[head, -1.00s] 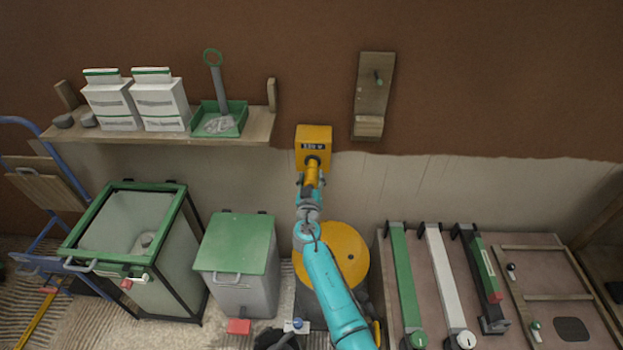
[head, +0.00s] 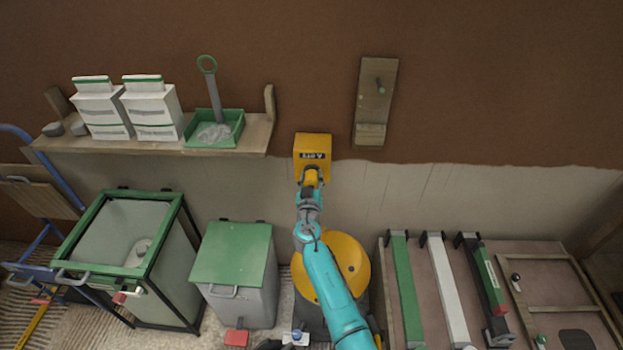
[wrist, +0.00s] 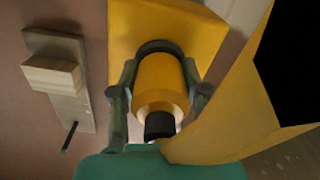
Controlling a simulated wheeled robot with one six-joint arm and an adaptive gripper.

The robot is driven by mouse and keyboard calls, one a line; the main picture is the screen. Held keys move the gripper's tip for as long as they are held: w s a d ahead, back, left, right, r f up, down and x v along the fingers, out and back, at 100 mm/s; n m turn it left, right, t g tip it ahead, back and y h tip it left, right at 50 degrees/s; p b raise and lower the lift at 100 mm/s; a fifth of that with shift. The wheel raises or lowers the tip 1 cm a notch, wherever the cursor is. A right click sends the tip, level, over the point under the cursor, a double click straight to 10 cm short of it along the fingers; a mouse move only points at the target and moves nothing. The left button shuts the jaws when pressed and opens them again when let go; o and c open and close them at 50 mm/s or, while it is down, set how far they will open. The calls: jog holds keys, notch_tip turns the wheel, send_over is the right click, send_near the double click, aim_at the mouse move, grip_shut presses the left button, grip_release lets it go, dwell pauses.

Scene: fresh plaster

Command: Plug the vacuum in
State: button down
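The yellow socket box (head: 312,145) with a dark label is on the wall at the centre of the head view; its face (wrist: 130,25) fills the top of the wrist view. My gripper (head: 311,184) is just below it. In the wrist view, my gripper (wrist: 159,72) has one finger on each side of a yellow cylindrical plug (wrist: 160,80), apparently against it. The plug's far end meets a black ring (wrist: 160,47) on the box; its contacts are hidden. Its near end is black. The vacuum (head: 350,258), with a round yellow top, stands below, partly behind my arm.
A shelf (head: 260,135) with bags and a green tray is left. Bins (head: 232,255) stand lower left. A large yellow surface (wrist: 232,95) fills the wrist view's right side; I cannot tell what it is.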

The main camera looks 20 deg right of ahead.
jog(key=c, duration=0.6)
grip_release()
jog(key=shift+w, duration=0.1)
jog(key=shift+o, duration=0.2)
jog(key=v, duration=1.2)
